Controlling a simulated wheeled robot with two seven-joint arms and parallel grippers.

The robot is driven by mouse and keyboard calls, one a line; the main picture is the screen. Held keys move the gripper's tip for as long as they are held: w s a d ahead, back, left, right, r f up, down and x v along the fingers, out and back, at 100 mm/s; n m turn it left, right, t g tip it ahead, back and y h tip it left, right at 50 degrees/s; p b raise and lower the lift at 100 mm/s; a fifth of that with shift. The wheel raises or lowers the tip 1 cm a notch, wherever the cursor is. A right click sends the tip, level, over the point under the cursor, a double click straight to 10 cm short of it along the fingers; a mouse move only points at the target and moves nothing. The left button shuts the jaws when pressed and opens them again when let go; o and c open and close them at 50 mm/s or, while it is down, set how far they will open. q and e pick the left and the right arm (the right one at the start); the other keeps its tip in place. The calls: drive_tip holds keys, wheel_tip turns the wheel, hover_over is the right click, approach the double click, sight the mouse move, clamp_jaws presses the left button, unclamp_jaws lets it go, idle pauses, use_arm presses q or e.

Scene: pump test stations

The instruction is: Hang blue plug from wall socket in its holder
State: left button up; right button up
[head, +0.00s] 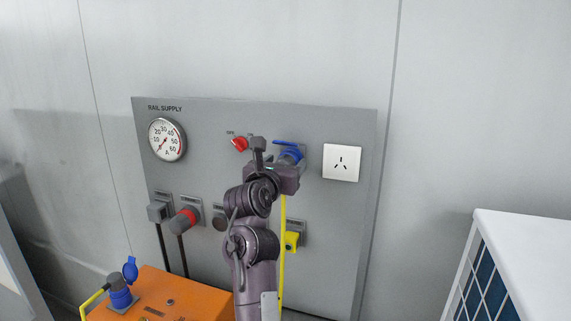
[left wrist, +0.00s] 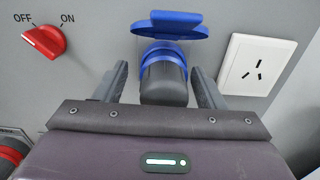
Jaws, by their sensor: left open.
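The blue plug (left wrist: 163,80) has a dark grey body and a blue collar. It sits in the wall socket under a raised blue lid (left wrist: 172,24); in the head view the lid (head: 289,144) shows just above my gripper. My left gripper (head: 281,163) is open in front of the socket. In the left wrist view its fingers (left wrist: 158,85) stand on either side of the plug's body, with visible gaps. The plug's body is mostly hidden by my gripper in the head view. A round dark holder (head: 220,218) in the lower row looks empty, partly behind my arm. My right gripper is not in view.
The grey panel (head: 340,230) also carries a gauge (head: 166,139), a red switch (head: 240,144) at OFF and a white outlet (head: 342,163). Grey, red and yellow plugs (head: 291,241) sit lower. A yellow cable (head: 282,215) hangs beside my arm. An orange unit (head: 180,297) stands below.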

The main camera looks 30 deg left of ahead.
use_arm(q)
drive_tip(key=shift+d, duration=0.4)
drive_tip(key=c, duration=1.3)
